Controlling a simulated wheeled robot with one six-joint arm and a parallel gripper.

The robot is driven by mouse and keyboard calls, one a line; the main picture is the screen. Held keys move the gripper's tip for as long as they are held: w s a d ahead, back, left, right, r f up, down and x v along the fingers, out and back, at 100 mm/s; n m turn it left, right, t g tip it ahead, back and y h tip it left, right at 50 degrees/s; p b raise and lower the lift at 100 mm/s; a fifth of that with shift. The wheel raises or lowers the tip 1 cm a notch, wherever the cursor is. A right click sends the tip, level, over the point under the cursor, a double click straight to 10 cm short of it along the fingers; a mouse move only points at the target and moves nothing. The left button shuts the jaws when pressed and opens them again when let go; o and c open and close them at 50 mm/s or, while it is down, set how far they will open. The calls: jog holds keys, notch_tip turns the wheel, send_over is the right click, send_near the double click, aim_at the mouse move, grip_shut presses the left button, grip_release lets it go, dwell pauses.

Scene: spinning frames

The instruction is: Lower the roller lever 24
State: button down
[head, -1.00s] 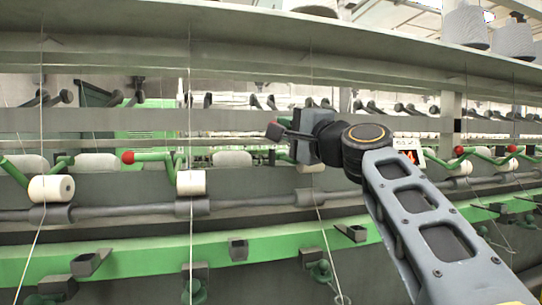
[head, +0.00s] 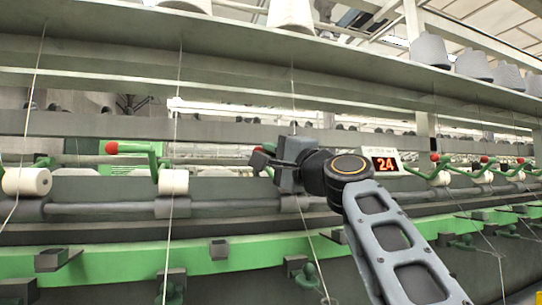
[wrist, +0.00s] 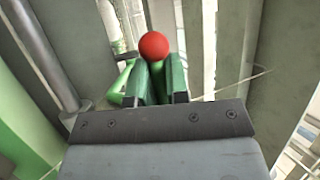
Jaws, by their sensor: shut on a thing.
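My gripper (head: 262,160) is at the middle of the machine in the head view, left of the lit sign reading 24 (head: 385,163). In the wrist view my gripper (wrist: 160,80) is shut on the roller lever 24, at its green handle. Its red ball knob (wrist: 153,46) stands out just past the fingertips, and a light green part of the lever (wrist: 120,84) shows to the left. In the head view my gripper hides most of this lever, and I cannot make out its roller.
A neighbouring lever with a red knob (head: 112,147) and white roller (head: 173,182) stands to the left. More red-knobbed levers (head: 434,157) stand to the right. A long shelf (head: 230,42) with yarn cones runs above; a green rail (head: 120,262) runs below.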

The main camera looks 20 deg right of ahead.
jog(key=shift+w+f, duration=0.15)
jog(key=shift+f, duration=0.1)
jog(key=c, duration=1.1)
grip_release()
jog(key=shift+r, duration=0.1)
jog(key=shift+s+d, duration=0.1)
jog(key=shift+s, duration=0.1)
jog(key=b+v, duration=0.3)
jog(key=v, duration=1)
jog(key=shift+s+d, duration=0.1)
jog(key=shift+s, duration=0.2)
